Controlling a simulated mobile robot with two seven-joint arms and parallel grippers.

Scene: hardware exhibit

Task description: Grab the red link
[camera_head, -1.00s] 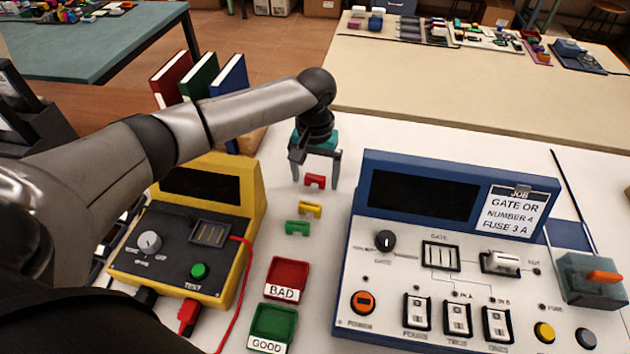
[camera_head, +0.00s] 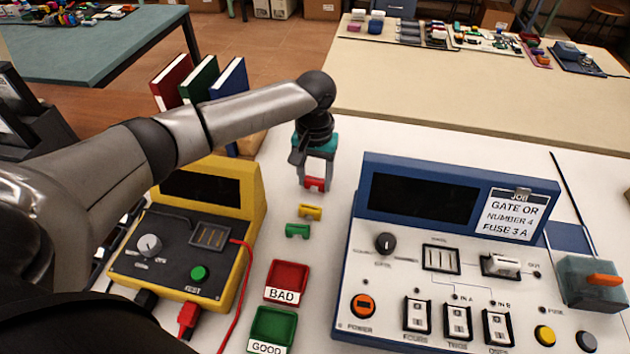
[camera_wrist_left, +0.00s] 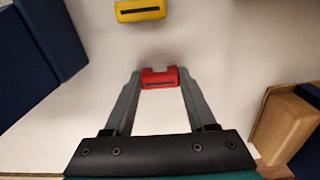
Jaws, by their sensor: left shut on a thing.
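The red link (camera_head: 314,184) is a small notched block at the far end of a short row on the white table. My left gripper (camera_head: 315,182) reaches down over it with one finger at each side. In the left wrist view the red link (camera_wrist_left: 159,78) sits between the two fingertips of my left gripper (camera_wrist_left: 158,82), which are shut on its ends. I cannot tell whether it is lifted off the table. My right gripper is not in view.
A yellow link (camera_head: 310,211) and a green link (camera_head: 297,230) lie nearer. A red BAD tray (camera_head: 287,280) and green GOOD tray (camera_head: 273,328) stand in front. A yellow tester (camera_head: 247,200) is left, a blue console (camera_head: 365,215) right. Books (camera_head: 230,80) stand behind.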

